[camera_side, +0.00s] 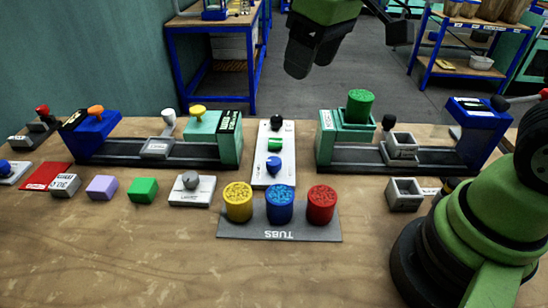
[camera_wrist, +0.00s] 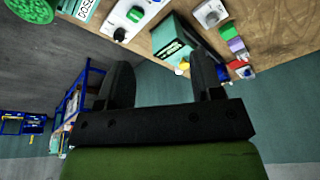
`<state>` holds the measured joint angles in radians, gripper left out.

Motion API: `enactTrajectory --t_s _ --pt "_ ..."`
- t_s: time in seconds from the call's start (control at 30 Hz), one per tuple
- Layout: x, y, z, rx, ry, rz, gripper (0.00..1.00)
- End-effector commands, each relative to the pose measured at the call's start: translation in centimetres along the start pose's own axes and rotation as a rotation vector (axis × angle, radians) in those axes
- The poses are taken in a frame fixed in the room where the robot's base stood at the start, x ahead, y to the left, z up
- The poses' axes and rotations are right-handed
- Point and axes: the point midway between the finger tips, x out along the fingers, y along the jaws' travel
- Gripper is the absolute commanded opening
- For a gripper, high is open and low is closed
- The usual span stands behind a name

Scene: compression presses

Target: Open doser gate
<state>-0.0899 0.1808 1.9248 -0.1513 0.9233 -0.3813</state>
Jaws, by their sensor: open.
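A teal doser block (camera_side: 346,130) stands at the left end of the right-hand rail, with a green textured tub (camera_side: 361,105) on top. Its label (camera_wrist: 85,9) and the tub (camera_wrist: 33,10) show at the top left of the wrist view. A black knob (camera_side: 388,121) stands by the grey cup carriage (camera_side: 402,146) just right of the block. I cannot tell which part is the gate. A second teal block (camera_side: 215,123) with a yellow knob ends the left-hand rail. My gripper (camera_side: 311,58) is open and empty, high beyond the table's back edge, its fingers (camera_wrist: 160,78) apart.
A panel (camera_side: 274,160) with several knobs stands between the rails. Yellow, blue and red tubs (camera_side: 279,203) stand in front of it. Blue presses (camera_side: 95,128) (camera_side: 478,122) end both rails. Small blocks lie at the left. The front left table is clear.

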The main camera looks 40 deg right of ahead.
Motion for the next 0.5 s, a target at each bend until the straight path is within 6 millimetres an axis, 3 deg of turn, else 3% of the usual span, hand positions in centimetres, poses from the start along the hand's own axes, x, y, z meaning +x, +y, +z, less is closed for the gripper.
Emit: enactTrajectory --t_s 0.1,0.3,0.5 --pt "4.8 0.1 -1.9 -0.124 -0.099 0.006 0.60" --pt "11.3 0.1 -3.0 -0.287 -0.211 0.006 0.60" --pt "14.1 0.2 -2.9 -0.351 -0.255 0.002 0.60"
